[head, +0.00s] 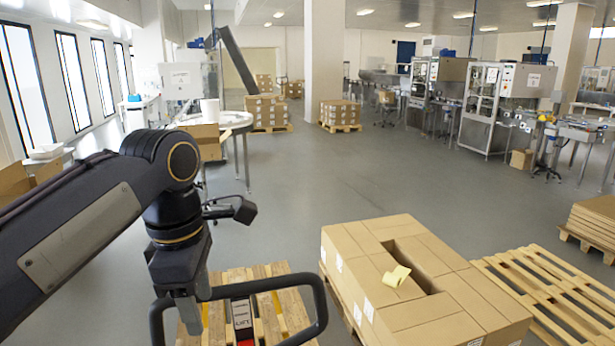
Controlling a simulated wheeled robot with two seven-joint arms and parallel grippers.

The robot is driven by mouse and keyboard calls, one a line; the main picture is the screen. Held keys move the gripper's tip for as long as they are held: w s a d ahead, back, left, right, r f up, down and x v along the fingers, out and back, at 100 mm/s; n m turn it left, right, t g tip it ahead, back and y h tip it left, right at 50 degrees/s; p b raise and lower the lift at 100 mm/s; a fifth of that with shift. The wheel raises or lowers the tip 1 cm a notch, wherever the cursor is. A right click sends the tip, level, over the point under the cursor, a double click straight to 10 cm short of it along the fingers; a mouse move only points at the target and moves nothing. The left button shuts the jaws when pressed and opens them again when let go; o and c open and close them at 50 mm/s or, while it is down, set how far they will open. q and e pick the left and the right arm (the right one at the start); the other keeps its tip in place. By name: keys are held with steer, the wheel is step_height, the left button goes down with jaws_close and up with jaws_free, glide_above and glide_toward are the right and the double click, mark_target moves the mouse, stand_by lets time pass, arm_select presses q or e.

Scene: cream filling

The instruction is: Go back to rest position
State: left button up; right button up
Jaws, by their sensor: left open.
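My left arm comes in from the left, bends at the elbow and hangs down at the lower left. My left gripper (190,312) points down, beside the left side of a black looped handle. It is open, and I see nothing held in it. Whether it touches the handle is unclear. My right gripper is out of view.
The black handle (321,300) stands over a wooden pallet (270,281). To its right is a cardboard box stack (350,243) with a gap in its top and a yellow piece (397,276) on it. An empty pallet (545,284) lies right. Open floor (310,190) stretches beyond.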

arm_select(q)
steer(key=s+a+f+m+t+h+b, duration=0.1)
steer(key=s+f+m+t+b, duration=0.1)
steer(key=s+f+m, duration=0.3)
steer(key=s+a+f+m+t+h+b, duration=0.1)
steer(key=s+f+m+b, duration=0.3)
steer(key=f, duration=0.9)
steer(key=s+a+f+m+t+h+b, duration=0.1)
steer(key=s+a+f+m+t+b, duration=0.1)
steer(key=s+f+m, duration=0.4)
step_height(320, 180, down, 4)
steer(key=a+m, duration=0.1)
steer(key=m, duration=0.1)
steer(key=shift+s+m+t+b, duration=0.3)
steer(key=shift+b, duration=0.1)
steer(key=shift+a, duration=0.1)
